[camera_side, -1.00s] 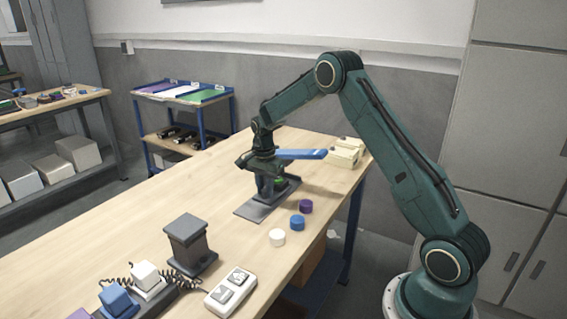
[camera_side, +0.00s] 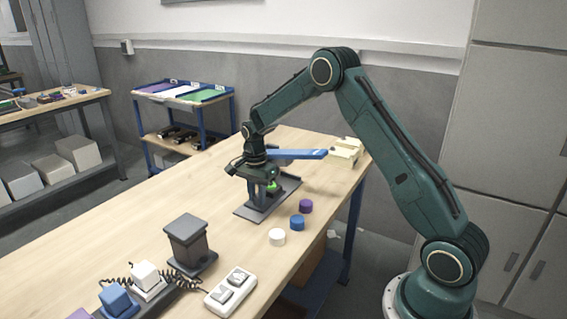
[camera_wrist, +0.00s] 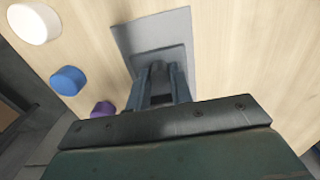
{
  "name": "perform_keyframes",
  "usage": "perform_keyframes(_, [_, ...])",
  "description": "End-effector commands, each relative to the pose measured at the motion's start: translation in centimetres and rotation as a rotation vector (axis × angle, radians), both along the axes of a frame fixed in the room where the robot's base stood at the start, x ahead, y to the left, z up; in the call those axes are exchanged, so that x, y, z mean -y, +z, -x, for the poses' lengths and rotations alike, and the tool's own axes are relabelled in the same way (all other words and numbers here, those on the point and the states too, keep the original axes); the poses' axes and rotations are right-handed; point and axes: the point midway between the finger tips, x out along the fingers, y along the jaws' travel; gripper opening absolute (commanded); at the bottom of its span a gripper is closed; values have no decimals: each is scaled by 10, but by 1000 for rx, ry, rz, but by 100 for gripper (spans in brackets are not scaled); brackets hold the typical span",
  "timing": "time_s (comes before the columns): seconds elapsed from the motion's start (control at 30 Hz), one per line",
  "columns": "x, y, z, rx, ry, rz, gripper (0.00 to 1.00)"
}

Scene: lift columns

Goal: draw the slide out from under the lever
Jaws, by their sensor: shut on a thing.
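The lever is a blue bar (camera_side: 300,154) in the side view, reaching right from behind my gripper and lying nearly level. Below it a dark stand rises from a grey base plate (camera_side: 250,211), with a small green part (camera_side: 273,186) low on it. My gripper (camera_side: 262,186) points down over the plate, left of the lever's free end. In the wrist view its two fingers (camera_wrist: 160,88) are closed on a dark grey piece, which I take to be the slide (camera_wrist: 158,70). Most of the slide is hidden by the fingers. The plate (camera_wrist: 175,27) shows beyond them.
White (camera_side: 277,237), blue (camera_side: 297,222) and purple (camera_side: 306,206) round pieces lie right of the plate. A dark pedestal (camera_side: 188,240) and a white switch box (camera_side: 231,292) stand nearer the camera. Cream blocks (camera_side: 346,151) sit at the back right. The tabletop left of the plate is clear.

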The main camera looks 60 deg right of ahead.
Motion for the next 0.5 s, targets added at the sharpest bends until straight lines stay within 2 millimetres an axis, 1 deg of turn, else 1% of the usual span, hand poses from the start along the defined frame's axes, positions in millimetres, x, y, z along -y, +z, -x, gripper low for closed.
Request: perform_keyframes(0.5, [-22,1,-1,3,2,0,7])
